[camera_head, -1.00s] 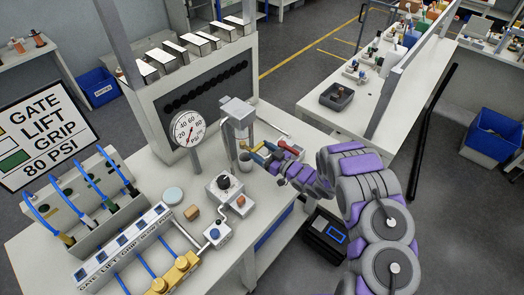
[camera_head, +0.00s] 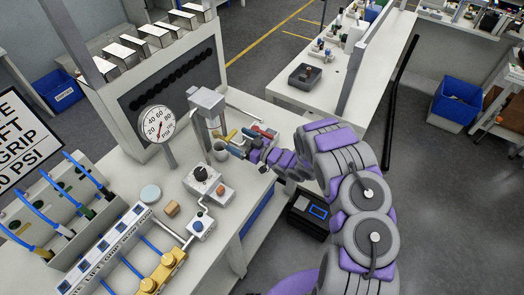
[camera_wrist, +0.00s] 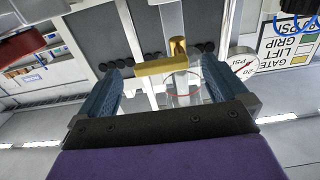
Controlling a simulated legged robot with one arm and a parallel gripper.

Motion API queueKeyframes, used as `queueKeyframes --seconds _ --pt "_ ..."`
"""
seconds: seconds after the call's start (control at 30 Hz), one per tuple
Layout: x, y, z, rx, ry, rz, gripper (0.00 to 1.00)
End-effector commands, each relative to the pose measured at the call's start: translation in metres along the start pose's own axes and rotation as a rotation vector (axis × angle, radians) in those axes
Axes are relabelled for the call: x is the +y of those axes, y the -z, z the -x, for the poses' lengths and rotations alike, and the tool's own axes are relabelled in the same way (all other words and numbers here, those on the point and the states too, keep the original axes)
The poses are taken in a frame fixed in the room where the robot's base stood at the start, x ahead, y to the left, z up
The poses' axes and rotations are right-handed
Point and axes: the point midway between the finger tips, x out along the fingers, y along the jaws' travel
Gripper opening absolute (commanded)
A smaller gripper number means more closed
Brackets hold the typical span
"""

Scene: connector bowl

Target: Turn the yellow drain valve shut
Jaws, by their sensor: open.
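The yellow drain valve (camera_wrist: 160,66) is a short bar lying nearly level across the wrist view, with a stub rising at its right end. It sits just beyond and between the fingertips of my gripper (camera_wrist: 160,84), which is open with one blue finger on each side. No contact shows. A clear bowl (camera_wrist: 184,88) with a red ring shows behind the valve. In the head view the yellow valve (camera_head: 230,135) is small and partly hidden, close to my gripper (camera_head: 241,146) by the grey stand (camera_head: 206,99).
A dial gauge (camera_head: 156,122) stands left of the stand. A red handle (camera_head: 263,132) lies close behind my gripper. A grey cup (camera_head: 220,151) and a box with a black knob (camera_head: 201,173) stand nearby. The worktop's right edge (camera_head: 236,224) runs below my arm.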

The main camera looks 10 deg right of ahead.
Motion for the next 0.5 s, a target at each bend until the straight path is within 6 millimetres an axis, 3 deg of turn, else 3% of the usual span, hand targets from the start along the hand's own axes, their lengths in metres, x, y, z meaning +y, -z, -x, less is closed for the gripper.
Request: queueKeyframes --seconds 0.5 --pt "0.002 -0.002 0.114 -0.002 -0.005 -0.001 1.0"
